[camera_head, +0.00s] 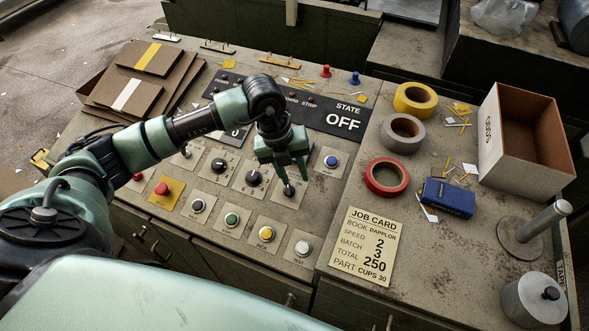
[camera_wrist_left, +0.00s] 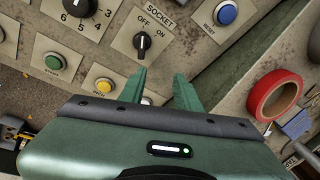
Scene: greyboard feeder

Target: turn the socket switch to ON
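The socket switch is a black knob on a small grey plate, marked OFF and ON, in the left wrist view (camera_wrist_left: 143,42). Its white pointer line points towards OFF. In the head view the knob (camera_head: 289,190) shows just below my left gripper's fingertips. My left gripper (camera_head: 292,176) points down over the panel, its fingers apart with nothing between them. In the left wrist view the fingertips (camera_wrist_left: 160,78) stand short of the knob, apart from it. The state display (camera_head: 342,121) reads OFF. My right gripper is not in view.
A numbered dial (camera_wrist_left: 78,6), a blue reset button (camera_head: 332,161) and a yellow button (camera_head: 266,233) surround the switch. A job card (camera_head: 362,246), red tape roll (camera_head: 387,177) and blue box (camera_head: 447,197) lie to the right. Brown boards (camera_head: 135,80) are stacked at the left.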

